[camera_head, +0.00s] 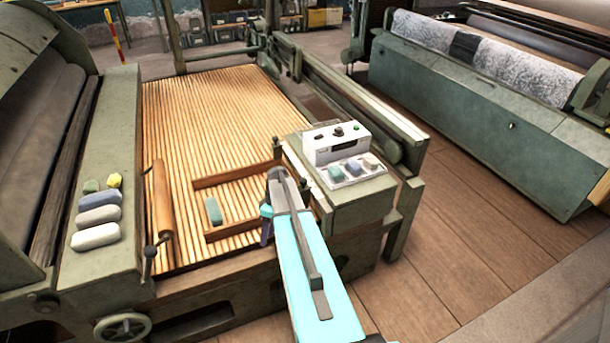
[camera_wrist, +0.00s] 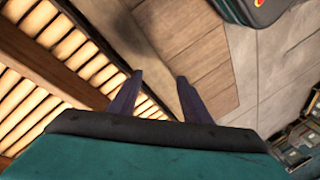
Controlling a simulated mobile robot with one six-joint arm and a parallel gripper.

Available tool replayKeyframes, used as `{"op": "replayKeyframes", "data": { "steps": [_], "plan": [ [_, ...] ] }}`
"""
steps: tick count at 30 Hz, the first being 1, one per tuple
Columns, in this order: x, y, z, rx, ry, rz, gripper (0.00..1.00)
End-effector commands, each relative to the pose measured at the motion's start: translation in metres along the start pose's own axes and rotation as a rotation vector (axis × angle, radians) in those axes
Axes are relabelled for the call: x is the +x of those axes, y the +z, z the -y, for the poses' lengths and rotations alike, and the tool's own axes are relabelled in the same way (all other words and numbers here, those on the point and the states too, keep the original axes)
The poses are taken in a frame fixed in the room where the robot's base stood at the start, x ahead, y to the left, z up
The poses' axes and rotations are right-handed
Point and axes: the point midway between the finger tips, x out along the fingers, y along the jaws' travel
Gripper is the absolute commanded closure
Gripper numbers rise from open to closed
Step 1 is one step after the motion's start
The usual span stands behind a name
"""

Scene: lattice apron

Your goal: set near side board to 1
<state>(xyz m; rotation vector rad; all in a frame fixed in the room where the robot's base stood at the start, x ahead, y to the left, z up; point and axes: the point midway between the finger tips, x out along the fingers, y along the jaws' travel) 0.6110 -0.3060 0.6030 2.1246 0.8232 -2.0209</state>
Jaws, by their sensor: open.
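No part is labelled as the near side board. Two low brown boards lie across the slatted apron (camera_head: 205,110): a far board (camera_head: 225,177) and a near board (camera_head: 232,230). A green block (camera_head: 214,211) lies between them. A white control box (camera_head: 338,143) with small knobs stands on the green housing at right; any numbers are too small to read. My gripper (camera_head: 266,236) is close to the right end of the near board, partly hidden by my arm. In the wrist view my gripper (camera_wrist: 160,76) is open, with nothing between its fingers; contact with the board cannot be told.
Three coloured blocks (camera_head: 353,168) lie before the control box. Several grey, green and yellow blocks (camera_head: 98,213) lie on the left ledge. A brown roller (camera_head: 163,198) lies along the apron's left edge. Another machine (camera_head: 470,110) stands at right, with free wooden floor (camera_head: 460,215) between.

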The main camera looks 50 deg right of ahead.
Motion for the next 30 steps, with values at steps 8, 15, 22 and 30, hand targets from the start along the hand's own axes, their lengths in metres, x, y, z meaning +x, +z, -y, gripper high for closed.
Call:
{"op": "replayKeyframes", "data": {
  "steps": [8, 15, 22, 30],
  "plan": [
    [-0.143, 0.025, -0.096, -0.163, 0.074, -0.124, 0.56],
    [-0.258, 0.066, -0.151, -0.303, 0.158, -0.195, 0.56],
    [-0.309, 0.09, -0.17, -0.373, 0.2, -0.219, 0.56],
    [-0.312, 0.092, -0.17, -0.38, 0.204, -0.22, 0.56]
  ]
}}
